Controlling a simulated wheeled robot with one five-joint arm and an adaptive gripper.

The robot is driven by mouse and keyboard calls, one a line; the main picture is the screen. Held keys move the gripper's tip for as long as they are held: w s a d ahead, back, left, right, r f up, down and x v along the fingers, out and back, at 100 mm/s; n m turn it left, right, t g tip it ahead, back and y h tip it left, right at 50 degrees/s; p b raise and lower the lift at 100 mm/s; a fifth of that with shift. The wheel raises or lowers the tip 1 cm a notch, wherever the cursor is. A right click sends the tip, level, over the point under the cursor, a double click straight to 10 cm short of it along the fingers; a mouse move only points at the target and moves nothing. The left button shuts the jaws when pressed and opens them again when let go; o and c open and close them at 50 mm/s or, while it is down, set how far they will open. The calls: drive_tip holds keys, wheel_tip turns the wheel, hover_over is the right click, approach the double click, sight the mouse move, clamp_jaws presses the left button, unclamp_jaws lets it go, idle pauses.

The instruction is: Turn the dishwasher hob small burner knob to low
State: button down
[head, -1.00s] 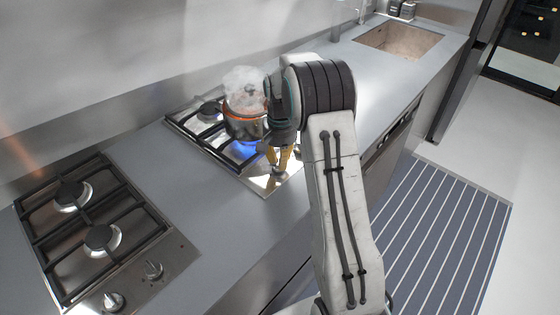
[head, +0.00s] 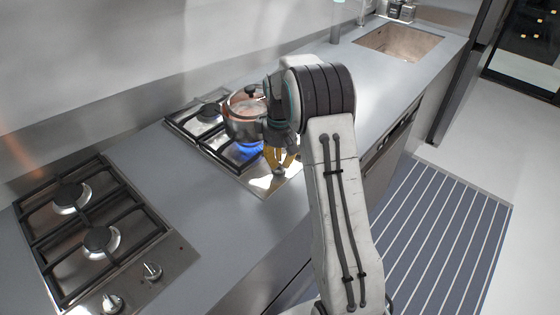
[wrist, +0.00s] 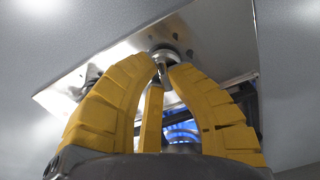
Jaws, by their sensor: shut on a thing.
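My gripper (head: 280,168) has yellow fingers and reaches down to the front of the far hob (head: 262,184). It is shut on a small metal hob knob (wrist: 163,56), which shows between the fingertips in the wrist view. The knob's pointer setting cannot be read. A second knob (wrist: 92,78) shows partly at the left in the wrist view, behind a finger. A blue flame (head: 248,151) burns under a steel pot (head: 240,128) on this hob. The flame's blue glow also shows between the fingers in the wrist view.
A second hob (head: 92,232) with two unlit burners and its own knobs (head: 152,270) is at the left. Grey counter (head: 185,205) lies clear between the hobs. A sink (head: 400,42) is at the far right. A striped runner (head: 440,235) lies on the floor.

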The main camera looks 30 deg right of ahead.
drive_tip(key=shift+n, duration=1.2)
drive_tip(key=c, duration=1.2)
unclamp_jaws()
wheel_tip(320, 180, up, 12)
